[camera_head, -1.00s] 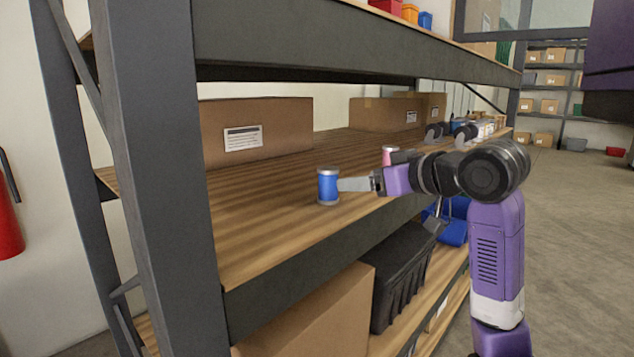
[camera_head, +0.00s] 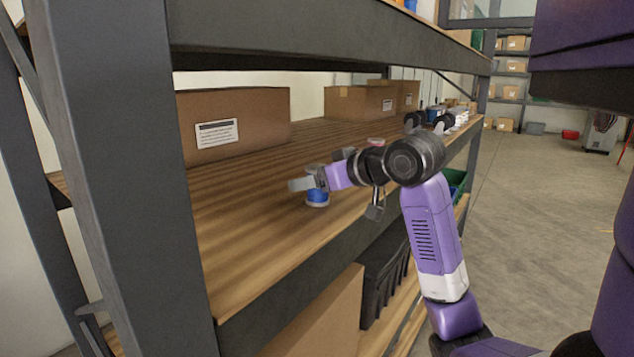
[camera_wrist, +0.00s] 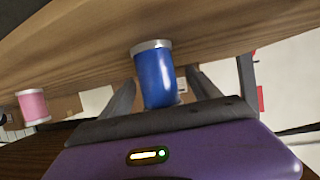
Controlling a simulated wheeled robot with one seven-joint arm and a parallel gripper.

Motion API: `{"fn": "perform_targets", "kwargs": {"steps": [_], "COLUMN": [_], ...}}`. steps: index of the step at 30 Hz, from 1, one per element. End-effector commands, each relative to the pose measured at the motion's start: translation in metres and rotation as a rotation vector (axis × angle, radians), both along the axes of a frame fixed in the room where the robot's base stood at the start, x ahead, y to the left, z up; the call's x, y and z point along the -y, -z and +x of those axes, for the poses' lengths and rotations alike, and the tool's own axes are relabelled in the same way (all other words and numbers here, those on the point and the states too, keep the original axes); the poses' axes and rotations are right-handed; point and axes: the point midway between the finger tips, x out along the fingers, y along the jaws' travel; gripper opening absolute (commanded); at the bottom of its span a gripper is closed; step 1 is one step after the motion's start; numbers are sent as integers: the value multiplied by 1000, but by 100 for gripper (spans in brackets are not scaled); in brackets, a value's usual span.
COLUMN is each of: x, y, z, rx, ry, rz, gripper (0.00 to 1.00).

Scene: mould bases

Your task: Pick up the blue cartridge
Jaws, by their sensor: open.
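The blue cartridge (camera_head: 317,198) is a short cylinder with pale end caps, standing on the wooden shelf near its front edge. In the head view my gripper (camera_head: 300,185) is at the cartridge and hides part of it. In the wrist view the blue cartridge (camera_wrist: 155,76) stands between the two open fingers (camera_wrist: 160,90), with a gap visible on each side. Whether either finger touches it I cannot tell.
Cardboard boxes (camera_head: 235,130) stand at the shelf's back. A grey post (camera_head: 125,170) and an upper beam (camera_head: 330,50) frame the shelf.

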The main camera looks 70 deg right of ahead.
Motion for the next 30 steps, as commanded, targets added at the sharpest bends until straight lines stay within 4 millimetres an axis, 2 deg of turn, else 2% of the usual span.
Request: {"fn": "perform_targets", "kwargs": {"steps": [6,13,24,30], "x": [8,9,9,9], "y": [8,8,8,8], "z": [17,18,18,18], "rx": [0,1,1,2], "ry": [0,0,1,1], "rz": [1,0,0,0], "gripper": [72,72,0,0]}}
